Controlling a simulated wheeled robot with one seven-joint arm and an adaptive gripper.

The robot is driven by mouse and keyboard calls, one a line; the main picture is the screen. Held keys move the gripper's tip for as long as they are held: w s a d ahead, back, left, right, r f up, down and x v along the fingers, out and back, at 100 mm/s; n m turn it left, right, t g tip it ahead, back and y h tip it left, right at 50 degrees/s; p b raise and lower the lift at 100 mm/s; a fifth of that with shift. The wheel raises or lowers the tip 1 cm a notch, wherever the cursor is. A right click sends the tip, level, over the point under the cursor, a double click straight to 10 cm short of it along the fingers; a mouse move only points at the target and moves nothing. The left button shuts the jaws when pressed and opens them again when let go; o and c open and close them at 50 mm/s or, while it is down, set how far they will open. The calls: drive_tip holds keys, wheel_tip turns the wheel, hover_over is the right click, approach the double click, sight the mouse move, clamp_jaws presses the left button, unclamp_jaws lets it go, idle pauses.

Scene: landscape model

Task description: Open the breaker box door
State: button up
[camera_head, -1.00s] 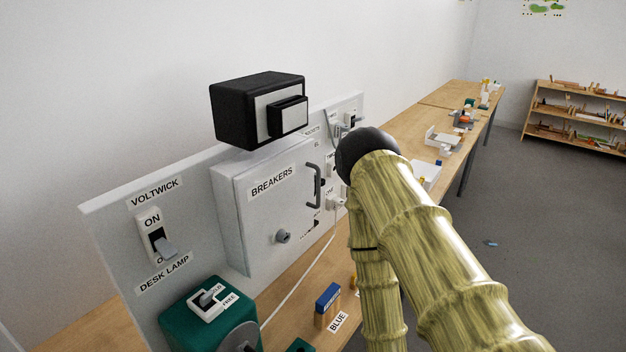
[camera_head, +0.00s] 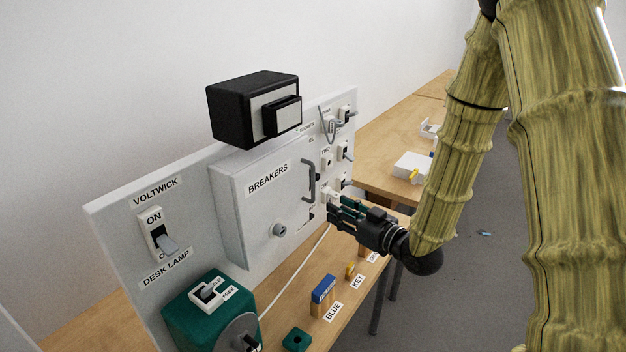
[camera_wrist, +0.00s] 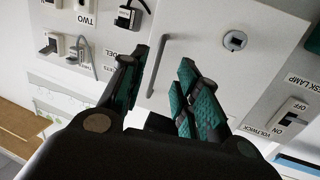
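The breaker box door (camera_head: 260,215) is a light grey panel labelled BREAKERS, and it looks shut. Its dark bar handle (camera_head: 309,181) runs upright near the right edge, and a round lock (camera_head: 279,230) sits lower down. In the wrist view, the handle (camera_wrist: 158,65) appears between my spread fingertips, beyond them, and the lock (camera_wrist: 235,40) is off to the right. My gripper (camera_head: 338,212) is open and empty, just right of and below the handle in the head view. I see no clear contact with the handle.
A black box (camera_head: 255,110) sits atop the breaker box. Switches and sockets (camera_head: 335,160) line the panel to the right. A white cable hangs nearby.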

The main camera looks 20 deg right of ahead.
sight(314, 182)
drive_tip(key=shift+t+y, duration=0.3)
drive_tip(key=shift+t, duration=0.1)
drive_tip(key=w+a+r+p, duration=0.1)
drive_tip(key=w, duration=0.2)
drive_tip(key=w+a+r+p, duration=0.1)
drive_tip(key=w+a+p, duration=0.1)
drive_tip(key=w, duration=0.1)
drive_tip(key=w+a+r+p, duration=0.1)
drive_tip(key=w, duration=0.3)
drive_tip(key=shift+a+r+p, duration=0.25)
drive_tip(key=shift+r+p, duration=0.1)
clamp_jaws()
